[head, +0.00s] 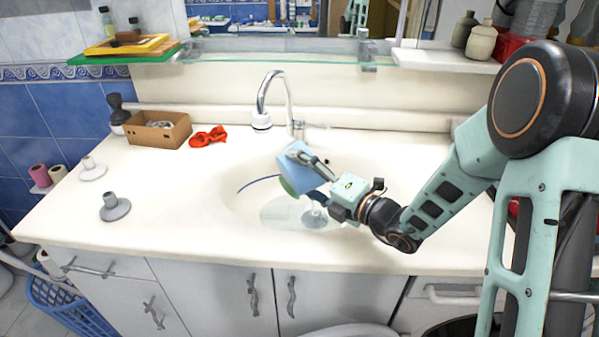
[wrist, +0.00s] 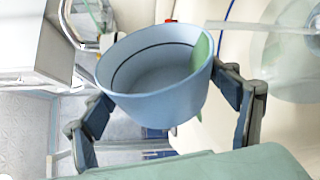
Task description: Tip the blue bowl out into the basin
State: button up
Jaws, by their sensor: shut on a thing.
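The blue bowl (head: 291,165) is in my gripper (head: 312,165), held above the basin (head: 246,208) and tilted on its side. In the wrist view the blue bowl (wrist: 150,105) sits between the two fingers, its mouth facing up and away and its visible inside mostly bare. A green flat piece (head: 289,186) shows at the bowl's lower edge. In the wrist view the green piece (wrist: 201,52) shows at the right of the rim; I cannot tell whether it is inside or touching. The gripper hides part of the bowl.
A clear round plate-like thing (head: 290,214) lies in the basin under the bowl. The tap (head: 262,112) stands behind. A cardboard box (head: 158,131), a red cloth-like item (head: 208,137) and a grey stopper (head: 114,207) are on the counter.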

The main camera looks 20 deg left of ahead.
jog(key=shift+w+d+r+m+y+p, duration=0.35)
jog(key=shift+w+r+m+p, duration=0.1)
jog(key=shift+m+p, duration=0.6)
jog(key=shift+w+d+r+m+y+p, duration=0.35)
jog(key=shift+m+p, duration=0.5)
jog(key=shift+p, duration=0.4)
jog(key=shift+w+d+r+m+t+p, duration=0.2)
jog(key=shift+w+d+m+p, duration=0.1)
jog(key=shift+m+p, duration=0.35)
jog(key=shift+w+d+r+m+t+p, duration=0.1)
jog(key=shift+w+d+m+t+p, duration=0.15)
jog(key=shift+m+p, duration=0.4)
